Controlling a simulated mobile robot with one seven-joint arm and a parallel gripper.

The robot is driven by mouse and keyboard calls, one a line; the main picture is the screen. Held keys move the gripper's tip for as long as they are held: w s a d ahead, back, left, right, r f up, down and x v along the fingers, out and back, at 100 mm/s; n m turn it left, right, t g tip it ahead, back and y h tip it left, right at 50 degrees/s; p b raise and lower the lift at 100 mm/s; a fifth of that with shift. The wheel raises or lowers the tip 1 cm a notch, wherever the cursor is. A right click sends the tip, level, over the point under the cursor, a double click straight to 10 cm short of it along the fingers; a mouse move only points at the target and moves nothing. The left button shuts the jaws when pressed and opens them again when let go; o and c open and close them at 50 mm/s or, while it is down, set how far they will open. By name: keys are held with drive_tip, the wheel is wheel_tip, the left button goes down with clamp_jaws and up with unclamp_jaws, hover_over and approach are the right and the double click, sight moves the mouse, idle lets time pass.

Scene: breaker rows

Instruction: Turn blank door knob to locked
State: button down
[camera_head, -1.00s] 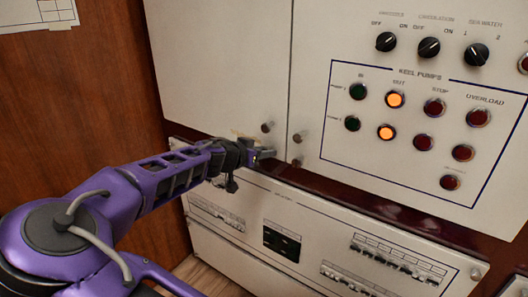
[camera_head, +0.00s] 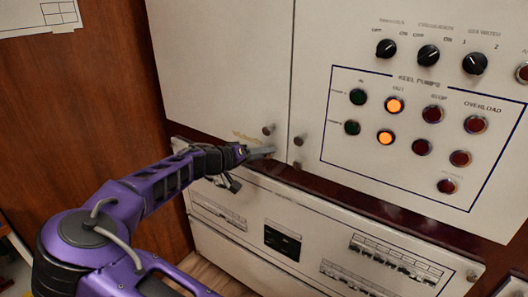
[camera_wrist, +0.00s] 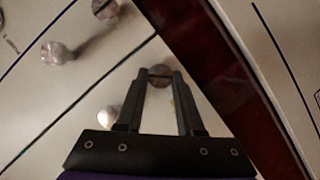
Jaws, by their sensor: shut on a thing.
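The blank door (camera_head: 215,60) is the plain pale upper-left panel in the head view, and it is closed. Its upper knob (camera_head: 268,129) is a small round metal knob near the right edge; it also shows in the wrist view (camera_wrist: 108,117). My gripper (camera_head: 270,151) reaches the door's lower right corner from the left. In the wrist view my gripper (camera_wrist: 159,77) is shut on the lower round knob (camera_wrist: 160,70), which sits between the two dark fingertips. My fingers hide that knob in the head view. I cannot read a locked mark.
The keel pumps door (camera_head: 350,30) is on the right, with its own knobs (camera_head: 300,139) close by, lit orange lamps (camera_head: 394,105) and black rotary switches (camera_head: 428,55). A dark red strip (camera_head: 350,190) runs below the doors. A breaker panel (camera_head: 230,257) lies under it.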

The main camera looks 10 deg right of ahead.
drive_tip(key=shift+w+a+f+n+h+p, duration=0.1)
drive_tip(key=shift+n+h+p, duration=0.15)
drive_tip(key=shift+n+h, duration=0.6)
drive_tip(key=shift+s+f+n+h+p, duration=0.1)
drive_tip(key=shift+n+h+p, duration=0.15)
drive_tip(key=shift+n, duration=1.25)
drive_tip(key=shift+w+a+f+n+h+p, duration=0.1)
drive_tip(key=shift+n+h+p, duration=0.1)
drive_tip(key=shift+n+h, duration=0.7)
drive_tip(key=shift+n+y, duration=0.3)
drive_tip(key=shift+n, duration=0.15)
drive_tip(key=c, duration=0.5)
unclamp_jaws()
drive_tip(key=shift+c, duration=0.2)
drive_tip(key=v, duration=1.7)
drive_tip(key=shift+a, duration=0.15)
